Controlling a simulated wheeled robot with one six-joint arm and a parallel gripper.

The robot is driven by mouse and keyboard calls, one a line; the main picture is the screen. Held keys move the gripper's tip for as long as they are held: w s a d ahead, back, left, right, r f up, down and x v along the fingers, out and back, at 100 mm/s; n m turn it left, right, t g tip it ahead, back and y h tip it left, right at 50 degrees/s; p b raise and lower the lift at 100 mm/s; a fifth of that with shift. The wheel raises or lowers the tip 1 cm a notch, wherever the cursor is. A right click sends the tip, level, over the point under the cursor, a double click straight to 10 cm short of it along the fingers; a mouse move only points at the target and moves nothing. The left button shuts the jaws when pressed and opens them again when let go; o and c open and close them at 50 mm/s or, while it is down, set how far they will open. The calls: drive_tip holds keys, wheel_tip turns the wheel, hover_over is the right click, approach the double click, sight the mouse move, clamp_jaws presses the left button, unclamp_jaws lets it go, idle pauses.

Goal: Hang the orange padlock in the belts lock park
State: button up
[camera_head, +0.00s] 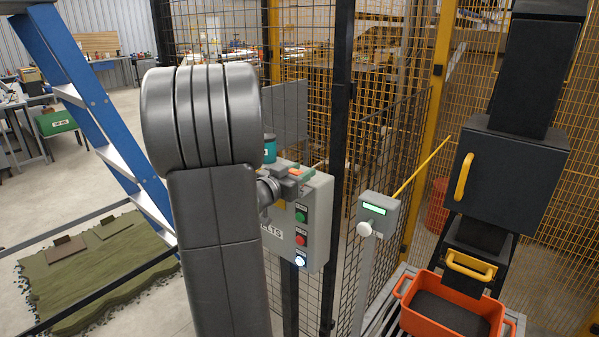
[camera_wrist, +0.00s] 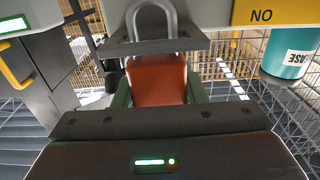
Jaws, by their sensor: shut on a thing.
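The orange padlock (camera_wrist: 158,80) is upright in the wrist view, with its grey shackle (camera_wrist: 152,14) at the top. My gripper (camera_wrist: 158,92) is shut on the padlock's body, a finger on each side. The box's label is partly hidden and ends in "LTS". I cannot tell whether the shackle is on anything.
A small display post (camera_head: 376,220) stands right of the box. An orange bin (camera_head: 450,312) is at lower right. Mesh fence and a dark post (camera_head: 340,130) are close behind.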

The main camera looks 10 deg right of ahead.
drive_tip(key=shift+f, duration=0.4)
drive_tip(key=o, duration=1.1)
drive_tip(key=b+v, duration=0.2)
drive_tip(key=v, duration=1.2)
drive_tip(key=shift+b, duration=0.35)
drive_tip(key=shift+w+d, duration=0.1)
drive_tip(key=shift+d, duration=0.15)
drive_tip(key=p+x, duration=0.2)
drive_tip(key=x, duration=1.1)
drive_tip(key=shift+w+d, duration=0.1)
drive_tip(key=shift+w, duration=0.05)
drive_tip(key=shift+d+r+p, duration=0.1)
drive_tip(key=shift+r+p, duration=0.05)
drive_tip(key=shift+p, duration=0.15)
